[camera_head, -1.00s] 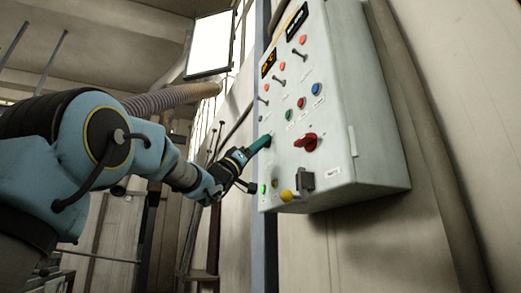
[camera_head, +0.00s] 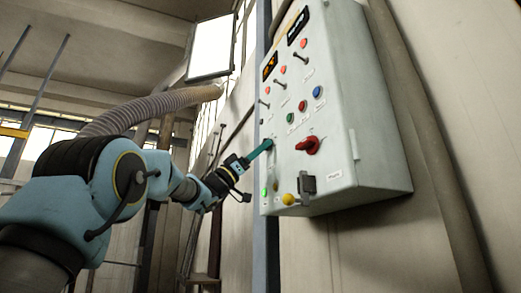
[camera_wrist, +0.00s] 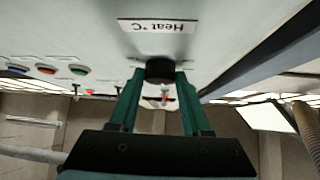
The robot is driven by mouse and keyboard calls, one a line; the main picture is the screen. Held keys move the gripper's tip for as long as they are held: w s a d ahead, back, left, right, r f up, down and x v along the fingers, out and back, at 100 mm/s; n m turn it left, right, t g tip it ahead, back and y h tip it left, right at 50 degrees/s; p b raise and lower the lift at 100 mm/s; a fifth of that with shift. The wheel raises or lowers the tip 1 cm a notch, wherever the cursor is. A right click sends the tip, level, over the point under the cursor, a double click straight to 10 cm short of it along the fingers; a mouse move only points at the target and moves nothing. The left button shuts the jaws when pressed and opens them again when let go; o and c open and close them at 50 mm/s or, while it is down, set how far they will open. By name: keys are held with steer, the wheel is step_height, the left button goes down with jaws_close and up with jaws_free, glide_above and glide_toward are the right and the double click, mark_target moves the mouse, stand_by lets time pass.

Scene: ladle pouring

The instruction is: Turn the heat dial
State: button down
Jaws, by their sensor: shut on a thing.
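The heat dial (camera_wrist: 160,68) is a dark round knob on the pale control box, under an upside-down "Heat °C" label (camera_wrist: 157,26) in the wrist view. My gripper (camera_wrist: 160,76) has its two teal fingers on either side of the dial and is shut on it. In the head view my gripper (camera_head: 268,145) reaches the left part of the box (camera_head: 342,125) from the lower left. Its fingertips hide the dial there. The dial's pointer mark cannot be made out.
Right of my gripper in the head view are a red rotary switch (camera_head: 307,145), a yellow knob (camera_head: 289,199), and green, red and blue buttons (camera_head: 317,91). Two dark displays sit near the top. A ribbed hose (camera_head: 150,108) runs behind my arm.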

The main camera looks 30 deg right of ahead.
steer(key=shift+c, duration=1.8)
jaws_free()
steer(key=b+v, duration=0.3)
steer(key=v, duration=0.7)
steer(key=shift+a+f, duration=0.25)
steer(key=shift+a, duration=0.05)
steer(key=shift+w, duration=0.15)
